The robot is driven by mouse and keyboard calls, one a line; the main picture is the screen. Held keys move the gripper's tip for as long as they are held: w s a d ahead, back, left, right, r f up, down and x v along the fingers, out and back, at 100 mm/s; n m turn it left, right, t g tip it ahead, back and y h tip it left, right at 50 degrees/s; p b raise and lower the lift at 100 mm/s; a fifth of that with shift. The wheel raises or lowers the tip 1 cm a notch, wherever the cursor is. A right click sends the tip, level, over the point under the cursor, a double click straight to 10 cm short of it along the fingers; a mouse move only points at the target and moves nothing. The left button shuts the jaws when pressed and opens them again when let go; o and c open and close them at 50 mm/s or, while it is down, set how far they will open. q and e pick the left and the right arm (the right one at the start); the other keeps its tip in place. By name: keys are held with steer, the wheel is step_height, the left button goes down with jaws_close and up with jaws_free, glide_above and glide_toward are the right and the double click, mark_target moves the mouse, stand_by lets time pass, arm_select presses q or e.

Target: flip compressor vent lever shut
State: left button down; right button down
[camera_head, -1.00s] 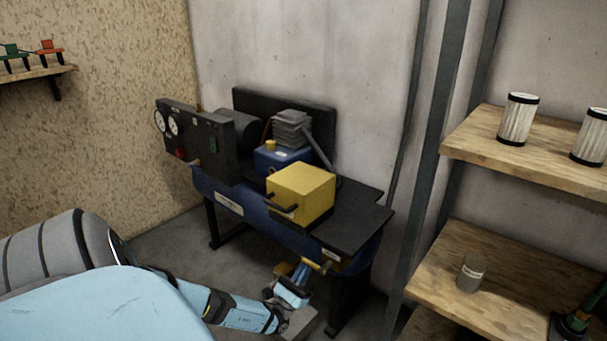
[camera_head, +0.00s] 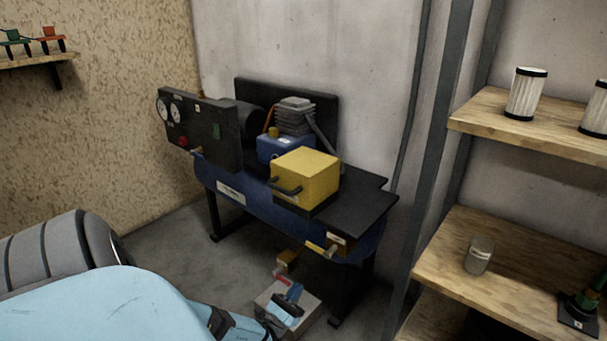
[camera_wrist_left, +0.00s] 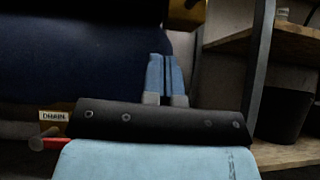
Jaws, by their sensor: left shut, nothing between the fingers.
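The compressor's dark blue tank (camera_head: 262,208) stands on black legs. A yellow lever (camera_head: 320,248) lies nearly level at the tank's right end, beside a small pale label (camera_head: 338,238) too small to read. Below the tank are a brass-coloured fitting (camera_head: 288,260) and a red handle (camera_head: 283,279). In the left wrist view, a "DRAIN" label (camera_wrist_left: 53,116) sits above a red handle (camera_wrist_left: 45,144). My left gripper (camera_head: 292,292) is shut and empty, low in front of the tank, below and apart from the yellow lever. Its fingers (camera_wrist_left: 166,78) are together in the left wrist view. My right gripper is out of view.
A yellow box (camera_head: 306,176) with a dark handle sits on the compressor's top. A gauge panel (camera_head: 205,130) is at its left. Wooden shelves (camera_head: 525,130) stand at the right. Floor (camera_head: 190,250) left of the legs is clear.

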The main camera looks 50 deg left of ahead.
arm_select(q)
steer(key=shift+v, duration=1.15)
